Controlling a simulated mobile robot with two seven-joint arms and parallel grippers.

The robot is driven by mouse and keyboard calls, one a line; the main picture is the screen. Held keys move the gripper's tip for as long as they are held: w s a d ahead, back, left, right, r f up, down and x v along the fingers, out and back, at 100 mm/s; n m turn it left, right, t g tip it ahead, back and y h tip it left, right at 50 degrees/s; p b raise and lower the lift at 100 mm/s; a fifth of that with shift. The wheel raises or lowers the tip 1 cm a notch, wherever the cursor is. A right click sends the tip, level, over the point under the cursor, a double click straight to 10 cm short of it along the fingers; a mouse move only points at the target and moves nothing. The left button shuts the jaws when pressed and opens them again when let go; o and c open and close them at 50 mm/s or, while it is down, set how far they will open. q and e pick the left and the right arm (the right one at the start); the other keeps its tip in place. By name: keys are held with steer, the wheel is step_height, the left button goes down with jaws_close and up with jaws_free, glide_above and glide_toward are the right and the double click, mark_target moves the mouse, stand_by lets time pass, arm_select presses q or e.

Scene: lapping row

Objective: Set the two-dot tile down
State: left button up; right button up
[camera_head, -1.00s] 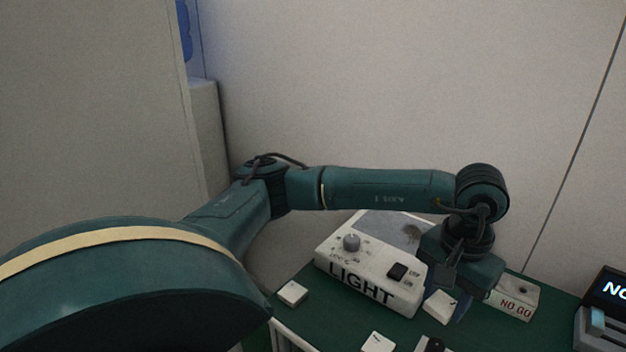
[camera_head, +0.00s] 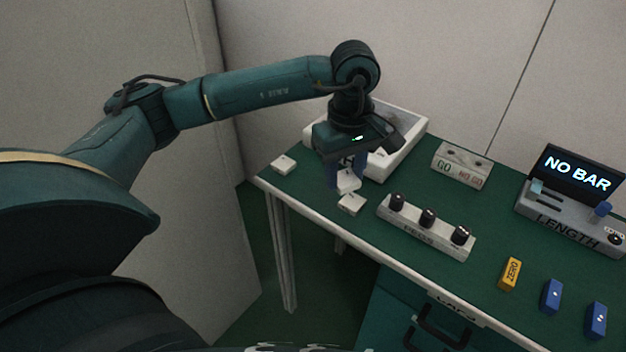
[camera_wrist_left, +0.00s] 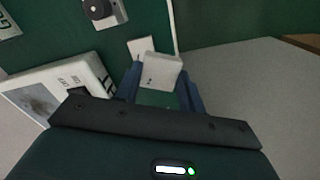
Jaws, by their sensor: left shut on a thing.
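My left gripper (camera_head: 346,180) points down in front of the light box, its blue fingers shut on a white tile (camera_head: 348,182). In the left wrist view the held tile (camera_wrist_left: 161,70) sits between the fingertips (camera_wrist_left: 160,84), with small dark dots on its near face. A second white tile (camera_head: 351,204) lies on the green table just in front of it, and it also shows in the left wrist view (camera_wrist_left: 139,46). I cannot tell whether the held tile touches the table. My right gripper is not in view.
The light box (camera_head: 412,128) stands behind the gripper, partly hidden. Another white tile (camera_head: 283,164) lies at the table's left corner. The length gauge (camera_head: 572,222) is farther right.

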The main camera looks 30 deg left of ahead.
arm_select(q)
steer(key=n, duration=0.2)
steer(key=a+n, duration=0.1)
steer(key=n, duration=0.1)
steer(key=w+n, duration=0.1)
steer(key=n, duration=0.1)
steer(key=shift+a+r+p, duration=0.2)
steer(key=shift+r+p, duration=0.05)
steer(key=shift+p, duration=0.05)
steer(key=n, duration=0.3)
steer(key=n+p, duration=0.3)
steer(key=n, duration=2.4)
glide_toward(316, 186)
steer(key=shift+n, duration=0.3)
step_height(316, 186, down, 6)
steer(key=shift+w+d+f, duration=0.1)
steer(key=shift+f, duration=0.1)
